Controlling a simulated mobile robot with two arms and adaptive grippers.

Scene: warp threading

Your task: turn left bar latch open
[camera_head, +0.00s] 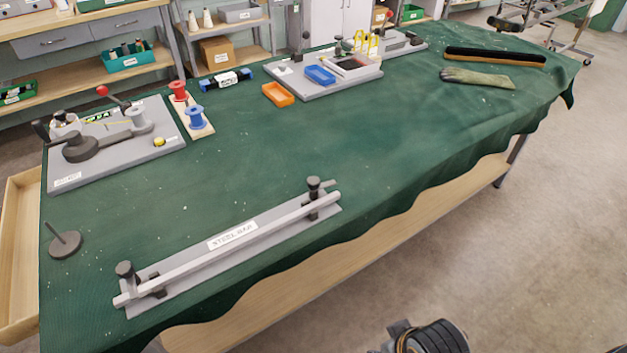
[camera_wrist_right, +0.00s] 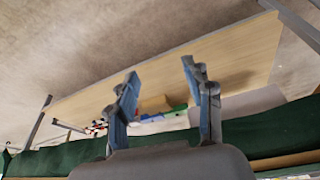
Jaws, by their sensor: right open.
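The steel bar (camera_head: 245,237) lies in a long grey fixture on the front edge of the green-covered table in the head view. A dark round-topped latch (camera_head: 126,271) stands at its left end, and a similar latch (camera_head: 314,186) stands at its right end. Whether either latch is open or closed I cannot tell. My right gripper (camera_wrist_right: 159,73) shows in the right wrist view, its two blue-grey fingers spread apart with nothing between them. It is away from the bar fixture. My left gripper is not in the head view.
The green table (camera_head: 350,150) has free room behind the bar. A grey board with a red-knobbed lever (camera_head: 118,97) and spools (camera_head: 179,91) stand back left. A dark disc with a pin (camera_head: 65,243) is left of the bar. A blue tray (camera_head: 320,75), orange tray (camera_head: 278,95) and glove (camera_head: 477,78) lie farther back.

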